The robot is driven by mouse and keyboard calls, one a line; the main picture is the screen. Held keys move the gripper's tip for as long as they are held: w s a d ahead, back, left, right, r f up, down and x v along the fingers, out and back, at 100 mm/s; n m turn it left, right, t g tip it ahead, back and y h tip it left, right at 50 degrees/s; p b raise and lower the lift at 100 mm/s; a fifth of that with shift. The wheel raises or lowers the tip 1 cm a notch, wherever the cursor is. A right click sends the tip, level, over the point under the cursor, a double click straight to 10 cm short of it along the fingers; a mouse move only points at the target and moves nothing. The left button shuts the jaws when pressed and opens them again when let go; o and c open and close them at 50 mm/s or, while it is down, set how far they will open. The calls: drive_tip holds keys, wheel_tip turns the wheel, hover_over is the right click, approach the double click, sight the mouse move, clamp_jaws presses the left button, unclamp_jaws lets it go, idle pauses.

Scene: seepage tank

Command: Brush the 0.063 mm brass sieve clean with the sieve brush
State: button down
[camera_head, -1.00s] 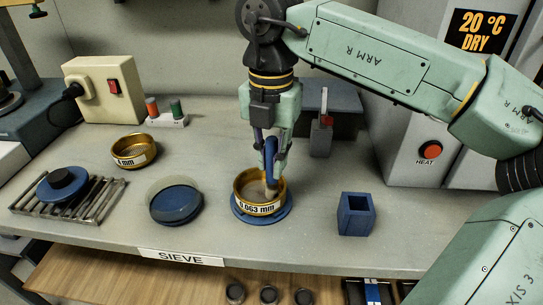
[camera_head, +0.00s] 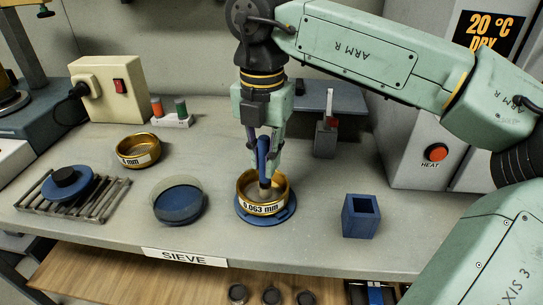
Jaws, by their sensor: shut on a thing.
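The brass sieve labelled 0.063 mm (camera_head: 264,208) stands upright on a round blue base (camera_head: 242,214) near the front middle of the bench. My gripper (camera_head: 264,147) is above the sieve, pointing down, and is shut on the blue handle of the sieve brush (camera_head: 262,161). I cannot tell whether the bristles touch the mesh.
Another brass sieve (camera_head: 138,150), a clear-walled blue dish (camera_head: 178,205) and a metal rack (camera_head: 34,201) lie to the left. A blue square holder (camera_head: 360,216) stands empty to the right. A grey cabinet (camera_head: 430,150) with a HEAT button is behind it.

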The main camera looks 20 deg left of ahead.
drive_tip(key=shift+a, duration=0.2)
drive_tip(key=shift+s+a, duration=0.2)
drive_tip(key=shift+a, duration=0.9)
drive_tip(key=shift+d, duration=0.1)
drive_tip(key=shift+w+d, duration=0.2)
drive_tip(key=shift+d, duration=0.9)
drive_tip(key=shift+d, duration=0.15)
drive_tip(key=shift+w+d, duration=0.2)
drive_tip(key=shift+d, duration=0.8)
drive_tip(key=shift+a, duration=0.1)
